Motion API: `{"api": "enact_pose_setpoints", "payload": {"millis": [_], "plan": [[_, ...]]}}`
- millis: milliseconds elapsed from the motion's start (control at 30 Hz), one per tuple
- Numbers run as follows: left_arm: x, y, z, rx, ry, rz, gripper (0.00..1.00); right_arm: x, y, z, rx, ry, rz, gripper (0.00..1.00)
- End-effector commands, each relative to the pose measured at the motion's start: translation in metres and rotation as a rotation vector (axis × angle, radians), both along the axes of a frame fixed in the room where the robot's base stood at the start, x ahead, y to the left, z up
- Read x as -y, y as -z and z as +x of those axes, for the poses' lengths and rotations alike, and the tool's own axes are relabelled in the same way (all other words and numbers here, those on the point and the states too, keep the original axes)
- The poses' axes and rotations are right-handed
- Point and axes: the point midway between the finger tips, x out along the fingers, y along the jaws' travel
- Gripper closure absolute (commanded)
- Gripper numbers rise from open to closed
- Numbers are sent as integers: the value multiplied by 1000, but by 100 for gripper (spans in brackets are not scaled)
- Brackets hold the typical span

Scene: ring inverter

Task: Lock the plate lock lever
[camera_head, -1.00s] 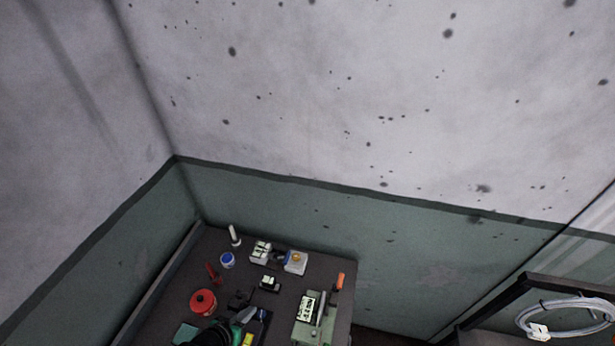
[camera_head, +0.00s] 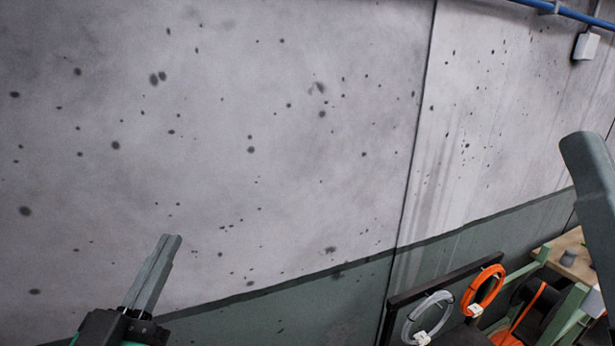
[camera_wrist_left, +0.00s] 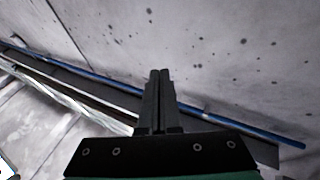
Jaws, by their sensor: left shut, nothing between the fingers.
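The plate lock lever is not in view in either current picture. My left gripper (camera_head: 171,240) rises from the bottom left of the head view, in front of the bare wall, with its fingers together and nothing between them. The left wrist view also shows its two dark fingers (camera_wrist_left: 160,74) side by side and closed, pointing towards the wall and apart from any object. My right gripper is not in view.
A dark rack (camera_head: 447,284) at the lower right holds a white cable coil (camera_head: 409,331) and an orange coil (camera_head: 468,297). A wooden worktop (camera_head: 570,252) lies farther right. A blue pipe (camera_head: 566,11) runs along the upper wall.

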Motion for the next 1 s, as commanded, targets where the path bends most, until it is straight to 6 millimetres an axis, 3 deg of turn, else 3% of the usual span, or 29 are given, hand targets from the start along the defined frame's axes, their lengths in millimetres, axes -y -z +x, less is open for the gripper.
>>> {"api": "enact_pose_setpoints", "payload": {"millis": [33, 133, 200, 333, 433, 767, 867, 933, 967, 1000], "plan": [[10, -47, -17, 95, 14, 3, 100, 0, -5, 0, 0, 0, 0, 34], [22, -115, -55, 256, 28, 1, 100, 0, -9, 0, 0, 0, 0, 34], [25, -148, -81, 349, 28, -4, 100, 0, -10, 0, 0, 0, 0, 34], [20, -176, -117, 453, 9, -9, 100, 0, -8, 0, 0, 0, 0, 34], [17, -179, -128, 473, -2, -14, 100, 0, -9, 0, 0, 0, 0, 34], [16, -177, -125, 464, -4, -17, 100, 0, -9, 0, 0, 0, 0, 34], [14, -170, -111, 420, -23, -9, 100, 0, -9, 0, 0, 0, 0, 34], [12, -142, -84, 326, -42, 0, 100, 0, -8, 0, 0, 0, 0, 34], [7, -121, -69, 269, -56, 7, 100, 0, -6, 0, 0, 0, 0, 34], [-2, -86, -50, 184, -83, 17, 100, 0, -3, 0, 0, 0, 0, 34]]}}
